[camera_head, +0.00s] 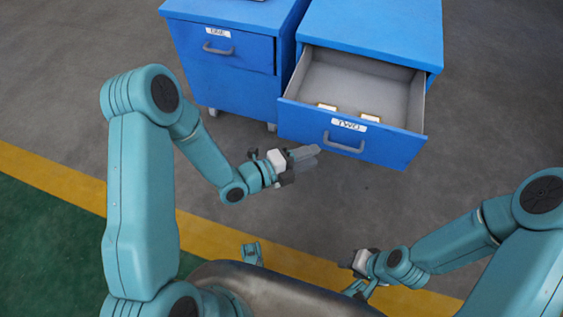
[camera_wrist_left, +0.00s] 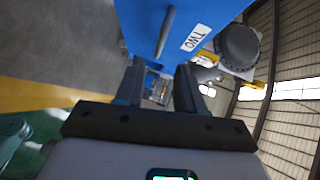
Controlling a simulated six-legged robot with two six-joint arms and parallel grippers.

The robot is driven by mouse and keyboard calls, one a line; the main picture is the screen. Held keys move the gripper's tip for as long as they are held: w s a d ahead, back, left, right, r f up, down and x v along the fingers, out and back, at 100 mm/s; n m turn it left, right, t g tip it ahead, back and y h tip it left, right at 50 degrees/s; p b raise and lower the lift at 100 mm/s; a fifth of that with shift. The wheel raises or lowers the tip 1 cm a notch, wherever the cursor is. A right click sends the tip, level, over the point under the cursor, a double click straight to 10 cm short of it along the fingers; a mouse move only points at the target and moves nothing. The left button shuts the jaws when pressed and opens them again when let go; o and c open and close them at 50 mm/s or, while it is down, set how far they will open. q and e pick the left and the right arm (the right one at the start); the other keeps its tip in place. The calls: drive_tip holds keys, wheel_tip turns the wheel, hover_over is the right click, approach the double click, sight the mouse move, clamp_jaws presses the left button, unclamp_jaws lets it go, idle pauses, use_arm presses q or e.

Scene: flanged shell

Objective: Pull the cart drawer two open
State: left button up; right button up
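The drawer marked TWO (camera_head: 310,120) stands well out of the right blue cart (camera_head: 385,25), and its grey inside shows. Its grey bar handle (camera_head: 343,147) is on the blue front below the white label. My left gripper (camera_head: 312,156) is just left of the handle, in front of the drawer, with no hold on it. In the left wrist view its two fingers (camera_wrist_left: 160,88) are apart with nothing clasped, and the handle (camera_wrist_left: 165,32) shows beyond the tips. My right gripper (camera_head: 352,264) is low, near my body, away from the cart; its fingers are too small to read.
A second blue cart (camera_head: 235,75) stands at the left with its labelled drawer closed and its own handle (camera_head: 219,49). Two small pale items (camera_head: 370,117) lie in the open drawer. The grey floor (camera_head: 470,130) right of the drawer is clear. A yellow stripe (camera_head: 55,178) crosses the floor.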

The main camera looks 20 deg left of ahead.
use_arm(q)
drive_tip(key=v, duration=0.8)
drive_tip(key=shift+p, duration=0.35)
drive_tip(key=s+d+f+n+g+y, duration=0.2)
drive_tip(key=d+f+n+g+y, duration=0.25)
drive_tip(key=f+n, duration=0.35)
drive_tip(key=s+a+f+n+g+y, duration=0.2)
drive_tip(key=s+f+n+g, duration=0.15)
drive_tip(key=s+n, duration=0.4)
drive_tip(key=s+a+f+n+g+y, duration=0.1)
drive_tip(key=s+a+f+n+g, duration=0.25)
drive_tip(key=n, duration=0.75)
wheel_tip(320, 180, up, 26)
drive_tip(key=d+p, duration=0.2)
drive_tip(key=p, duration=2.5)
drive_tip(key=shift+s+n, duration=0.45)
